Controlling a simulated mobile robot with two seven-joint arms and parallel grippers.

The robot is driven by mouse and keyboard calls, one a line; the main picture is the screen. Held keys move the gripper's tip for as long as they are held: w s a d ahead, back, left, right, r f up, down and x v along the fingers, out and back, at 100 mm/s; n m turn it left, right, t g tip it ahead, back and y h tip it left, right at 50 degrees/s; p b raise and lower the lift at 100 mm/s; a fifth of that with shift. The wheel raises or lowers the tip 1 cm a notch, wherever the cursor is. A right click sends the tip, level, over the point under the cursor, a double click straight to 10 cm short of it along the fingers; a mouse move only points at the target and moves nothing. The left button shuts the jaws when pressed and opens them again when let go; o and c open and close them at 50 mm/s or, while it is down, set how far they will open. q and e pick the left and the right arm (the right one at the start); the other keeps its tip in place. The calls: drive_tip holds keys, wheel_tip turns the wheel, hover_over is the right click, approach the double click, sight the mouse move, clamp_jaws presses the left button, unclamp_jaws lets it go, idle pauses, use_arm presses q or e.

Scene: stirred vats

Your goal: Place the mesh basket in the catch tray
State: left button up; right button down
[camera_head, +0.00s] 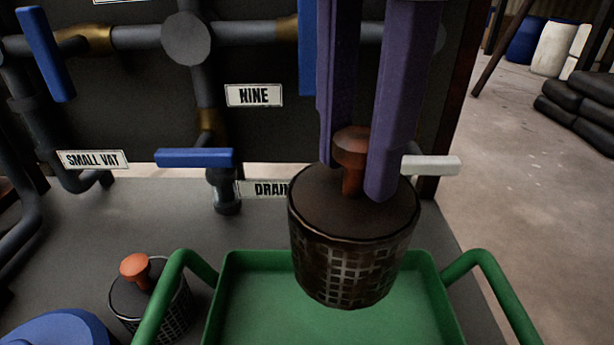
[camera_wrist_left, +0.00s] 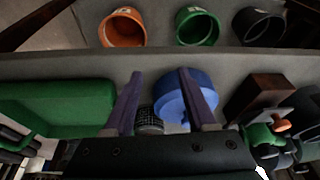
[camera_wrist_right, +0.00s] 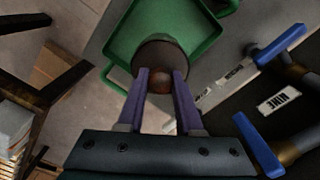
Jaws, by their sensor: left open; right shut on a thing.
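A dark mesh basket (camera_head: 354,262) with a brown lid hangs upright from my right gripper (camera_head: 365,178). The purple fingers are shut on its knob (camera_head: 351,148). In the right wrist view the basket (camera_wrist_right: 160,48) shows lid-on between the fingers (camera_wrist_right: 160,76). The green catch tray (camera_head: 250,300) lies below it, and the basket hides part of the tray's back rim. The tray also shows in the right wrist view (camera_wrist_right: 128,42). I cannot tell the exact gap between basket and tray. My left gripper (camera_wrist_left: 157,78) is open and empty, seen only in the left wrist view.
A second mesh basket with an orange knob (camera_head: 135,266) stands left of the tray, near a blue round object (camera_head: 60,330). Pipes with blue handles (camera_head: 195,158) and a white handle (camera_head: 432,165) stand behind. Orange (camera_wrist_left: 123,28), green and black buckets show in the left wrist view.

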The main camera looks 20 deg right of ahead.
sight(342, 268)
wheel_tip(342, 268, down, 12)
drive_tip(key=shift+a+r+b, duration=0.1)
drive_tip(key=shift+r+b, duration=0.1)
drive_tip(key=shift+b, duration=0.45)
wheel_tip(342, 268, down, 4)
drive_tip(key=shift+f+b, duration=0.15)
drive_tip(key=shift+b, duration=0.25)
drive_tip(key=shift+f, duration=0.1)
drive_tip(key=c, duration=1)
unclamp_jaws()
drive_tip(key=shift+f, duration=0.1)
drive_tip(key=o, duration=0.4)
drive_tip(key=shift+o, duration=0.2)
